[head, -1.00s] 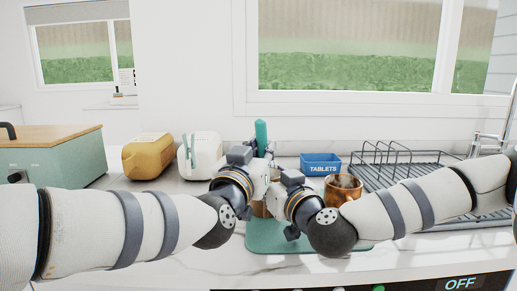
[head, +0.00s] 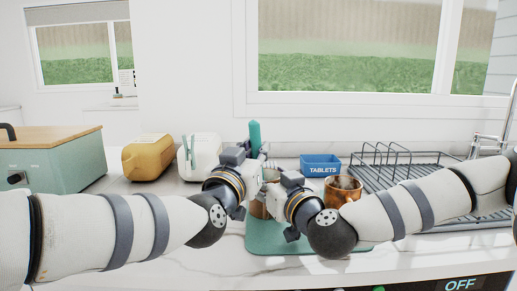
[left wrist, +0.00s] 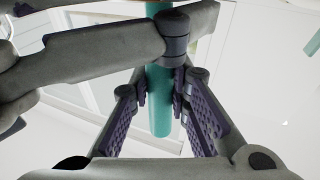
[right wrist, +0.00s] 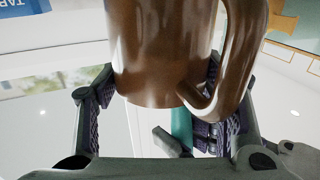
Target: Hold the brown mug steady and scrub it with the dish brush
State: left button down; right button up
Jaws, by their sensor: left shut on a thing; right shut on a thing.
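The dish brush shows as a teal handle (head: 255,135) standing up, slightly tilted, from my left gripper (head: 257,168). In the left wrist view the teal handle (left wrist: 159,110) lies between the finger pads, which are shut on it. The brown mug (head: 259,209) is mostly hidden behind my grippers, above the green mat (head: 285,242). In the right wrist view the glossy mug (right wrist: 160,55) is between the fingers of my right gripper (right wrist: 155,105), its handle towards the right finger. A teal part of the brush shows behind the mug. The brush head is hidden; contact cannot be told.
A copper-coloured container (head: 343,193) stands right of the grippers, near a blue tablets box (head: 321,166) and a dark wire dish rack (head: 410,172). A yellow appliance (head: 147,158), a white one (head: 200,155) and a green box (head: 60,160) stand left. The front left counter is clear.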

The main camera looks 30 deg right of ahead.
pick_arm(q)
jog(key=shift+s, duration=0.4)
jog(key=shift+w+d+f, duration=0.1)
jog(key=shift+w+d, duration=0.1)
jog(key=shift+d, duration=0.25)
jog(key=shift+w+d+f, duration=0.1)
jog(key=shift+w+d, duration=0.1)
jog(key=shift+d, duration=0.2)
jog(key=shift+w+a, duration=0.25)
jog(key=shift+a, duration=0.1)
jog(key=shift+s+a+r, duration=0.1)
jog(key=shift+s+a, duration=0.15)
jog(key=shift+a, duration=0.2)
jog(key=shift+s+r, duration=0.15)
jog(key=shift+s, duration=0.25)
jog(key=shift+w+d+f, duration=0.3)
jog(key=shift+w+d, duration=0.15)
jog(key=shift+d, duration=0.35)
jog(key=shift+w+a+f, duration=0.15)
jog(key=shift+a, duration=0.2)
jog(key=shift+s, duration=0.35)
notch_tip(320, 180, up, 14)
